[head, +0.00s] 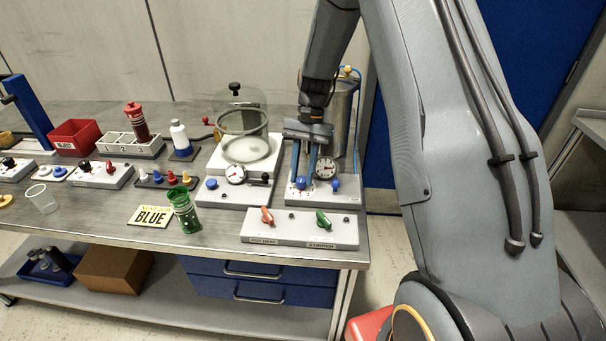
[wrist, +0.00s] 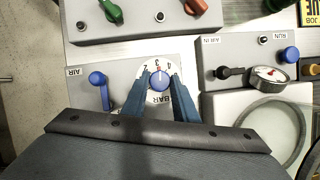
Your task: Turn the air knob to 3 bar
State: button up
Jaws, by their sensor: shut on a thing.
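The air knob (wrist: 159,82) is blue and sits on a white dial marked BAR, with 2, 3 and 4 along its edge, in the wrist view. A small red mark shows by the 3; which figure the knob itself points to is too small to tell. My gripper (wrist: 160,86) is shut on the knob, one blue finger on each side. In the head view my gripper (head: 302,183) reaches down onto the grey air panel (head: 318,200), and its fingers largely hide the knob. A round white gauge (head: 326,167) stands right beside the fingers; its reading is not clear.
A blue lever labelled AIR (wrist: 98,80) is close beside my gripper. A panel with a red handle (head: 267,216) and a green handle (head: 323,219) lies in front. A glass dome (head: 243,130) stands left, and a metal drum (head: 343,115) stands behind.

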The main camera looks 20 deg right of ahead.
jog(key=shift+n+h, duration=0.3)
jog(key=shift+n, duration=0.3)
jog(key=o, duration=1)
jog(key=shift+w+r, duration=0.1)
jog(key=b+v, duration=0.2)
jog(key=v, duration=0.5)
jog(key=shift+w+r+b, duration=0.15)
jog(key=shift+r+b, duration=0.15)
jog(key=shift+b, duration=0.05)
